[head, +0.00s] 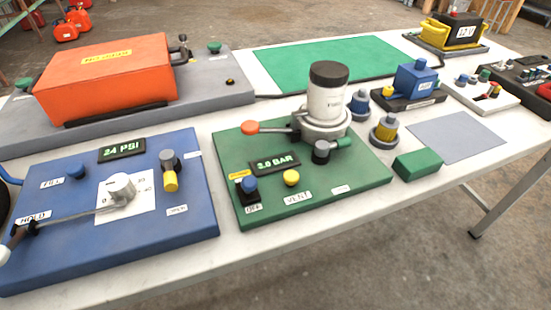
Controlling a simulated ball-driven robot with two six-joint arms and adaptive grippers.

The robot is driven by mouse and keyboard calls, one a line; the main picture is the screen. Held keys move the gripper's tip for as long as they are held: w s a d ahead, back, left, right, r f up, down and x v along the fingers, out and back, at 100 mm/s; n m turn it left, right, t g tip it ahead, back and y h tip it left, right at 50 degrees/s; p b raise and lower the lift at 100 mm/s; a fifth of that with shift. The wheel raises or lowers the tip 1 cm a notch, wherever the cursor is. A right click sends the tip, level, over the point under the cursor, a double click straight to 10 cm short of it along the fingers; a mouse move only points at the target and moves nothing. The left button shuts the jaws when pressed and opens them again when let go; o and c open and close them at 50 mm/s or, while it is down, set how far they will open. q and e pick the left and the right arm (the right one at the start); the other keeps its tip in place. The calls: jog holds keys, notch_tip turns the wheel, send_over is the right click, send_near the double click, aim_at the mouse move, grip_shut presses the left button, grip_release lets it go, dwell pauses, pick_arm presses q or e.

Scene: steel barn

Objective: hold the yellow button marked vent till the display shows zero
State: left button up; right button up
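The yellow button (291,177) stands on the green board (340,200) in the middle of the table. A white label reading VENT (298,198) lies just in front of it. The display (275,163) behind the button shows green characters that look like 2.0 BAR. Nothing touches the button, and its top is in plain sight. Neither of my grippers shows in the head view.
A blue switch (249,184) is left of the button; a white cylinder with a black cap (327,90) and an orange-ended lever (250,127) rise behind. A blue board (150,225) with a 24 PSI display (122,149) is left. A green block (418,164) sits right.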

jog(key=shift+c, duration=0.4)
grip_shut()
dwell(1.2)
